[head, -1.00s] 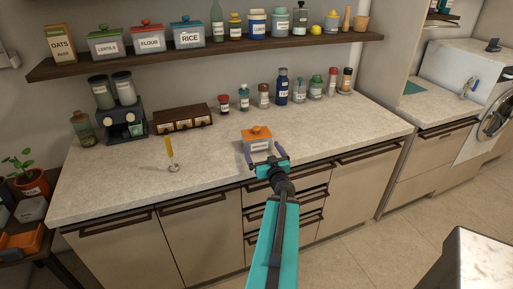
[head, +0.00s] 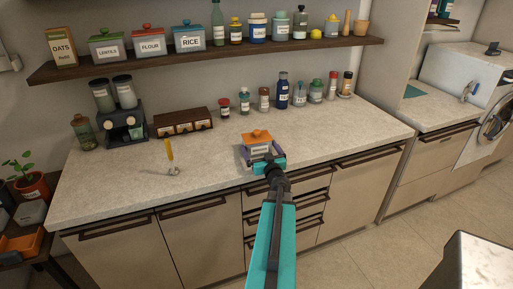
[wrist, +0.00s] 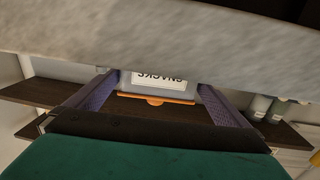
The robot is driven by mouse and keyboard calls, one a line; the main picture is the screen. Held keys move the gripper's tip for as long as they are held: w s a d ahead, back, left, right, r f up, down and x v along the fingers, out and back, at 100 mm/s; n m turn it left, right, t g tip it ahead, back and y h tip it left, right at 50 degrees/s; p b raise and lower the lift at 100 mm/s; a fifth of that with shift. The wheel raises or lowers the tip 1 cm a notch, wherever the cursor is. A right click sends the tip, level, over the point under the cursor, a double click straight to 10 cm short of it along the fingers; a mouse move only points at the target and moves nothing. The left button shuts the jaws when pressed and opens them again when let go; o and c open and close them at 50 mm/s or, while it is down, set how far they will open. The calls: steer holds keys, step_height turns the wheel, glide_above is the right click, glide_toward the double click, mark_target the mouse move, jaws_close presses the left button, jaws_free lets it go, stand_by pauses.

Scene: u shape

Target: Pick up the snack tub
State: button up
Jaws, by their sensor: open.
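The snack tub (head: 258,136), a pale container with an orange lid, stands upright near the front edge of the counter. In the wrist view the snack tub (wrist: 158,86) appears upside down, with its SNACKS label facing the camera. My gripper (head: 262,150) is open, with one purple finger on each side of the tub. In the wrist view the open gripper (wrist: 156,92) frames the tub, with small gaps seeming to show beside it. I cannot tell whether either finger touches it.
Several bottles and jars (head: 283,88) stand behind the tub, along the wall. A brown drawer box (head: 184,123) and a yellow-handled utensil (head: 169,150) are to the left. A shelf (head: 210,58) with containers hangs above. The counter right of the tub is clear.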

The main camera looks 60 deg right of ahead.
steer(key=shift+p+x, duration=0.75)
steer(key=shift+x, duration=1.8)
steer(key=shift+s+f, duration=0.1)
steer(key=shift+c, duration=0.4)
steer(key=c, duration=0.7)
